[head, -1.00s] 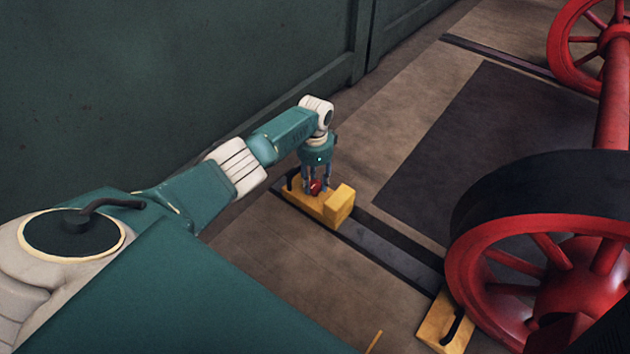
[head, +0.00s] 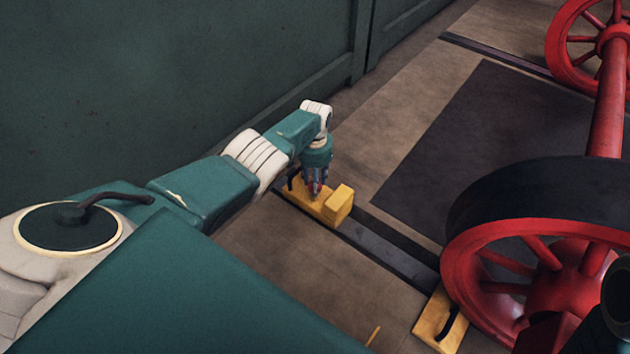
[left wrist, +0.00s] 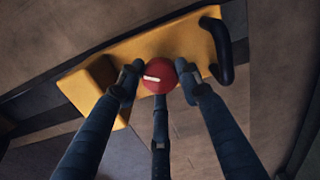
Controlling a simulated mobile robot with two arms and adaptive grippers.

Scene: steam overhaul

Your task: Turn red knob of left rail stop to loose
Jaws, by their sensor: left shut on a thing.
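The left rail stop (head: 334,204) is a yellow block on the dark floor rail, with a raised end and a black handle. Its red knob (left wrist: 158,76) shows in the left wrist view as a round top with a short white mark, on the left part of the top and pointing left. My left gripper (head: 315,193) points down over the stop, and its three dark fingers are shut around the knob. In the head view the fingers mostly hide the knob.
A red spoked wheel (head: 545,270) with a dark rim stands to the right. Another yellow stop (head: 436,318) with a black handle sits beside it. A green wall (head: 180,80) runs behind my left arm. A dark floor panel (head: 460,150) lies beyond the rail.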

